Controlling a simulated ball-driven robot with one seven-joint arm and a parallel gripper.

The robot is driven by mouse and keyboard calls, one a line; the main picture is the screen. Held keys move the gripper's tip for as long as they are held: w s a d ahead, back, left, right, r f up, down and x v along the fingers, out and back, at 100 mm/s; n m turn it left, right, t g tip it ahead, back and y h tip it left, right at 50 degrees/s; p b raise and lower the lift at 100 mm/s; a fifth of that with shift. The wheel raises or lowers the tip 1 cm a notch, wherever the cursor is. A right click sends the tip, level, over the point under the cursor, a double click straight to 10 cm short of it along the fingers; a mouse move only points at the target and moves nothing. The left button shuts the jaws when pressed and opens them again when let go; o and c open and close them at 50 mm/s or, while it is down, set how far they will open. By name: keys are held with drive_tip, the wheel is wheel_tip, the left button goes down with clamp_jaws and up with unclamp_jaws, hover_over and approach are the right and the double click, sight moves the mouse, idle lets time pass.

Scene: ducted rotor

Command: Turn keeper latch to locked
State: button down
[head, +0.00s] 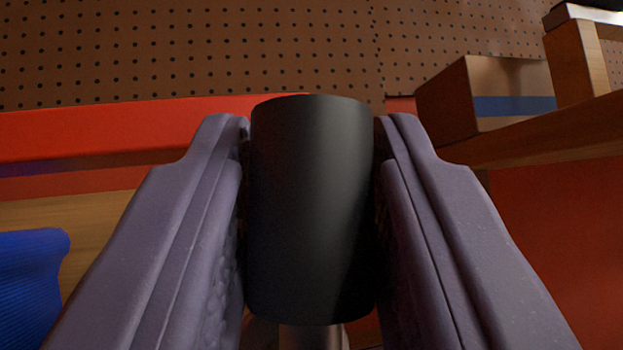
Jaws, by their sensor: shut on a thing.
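A black cylindrical piece (311,210) stands in the middle of the head view, large and close. My gripper (312,190) has one purple-grey finger on each side of it and is shut on it. A short pale metallic stub (311,337) shows just under the black piece at the bottom edge. I cannot tell from this view whether the black piece is the latch's handle. The rotor, its duct and the rest of the latch are not seen or are hidden behind the fingers.
A brown pegboard wall (190,50) fills the back, with a red beam (120,128) below it. A cardboard box (490,95) with a blue stripe sits on a wooden shelf (550,132) at right. A blue ribbed object (30,285) is at lower left.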

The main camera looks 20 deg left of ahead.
drive_tip(key=shift+s+a+n+y, duration=0.1)
drive_tip(key=shift+a+n+y, duration=0.05)
drive_tip(key=shift+n+y, duration=0.6)
drive_tip(key=shift+s+a+n+y, duration=0.1)
drive_tip(key=shift+n+y, duration=0.55)
drive_tip(key=shift+n, duration=0.2)
drive_tip(key=shift+g, duration=0.3)
drive_tip(key=c, duration=0.8)
unclamp_jaws()
drive_tip(key=shift+c, duration=0.2)
drive_tip(key=v, duration=0.8)
drive_tip(key=shift+p, duration=0.45)
drive_tip(key=shift+w, duration=0.1)
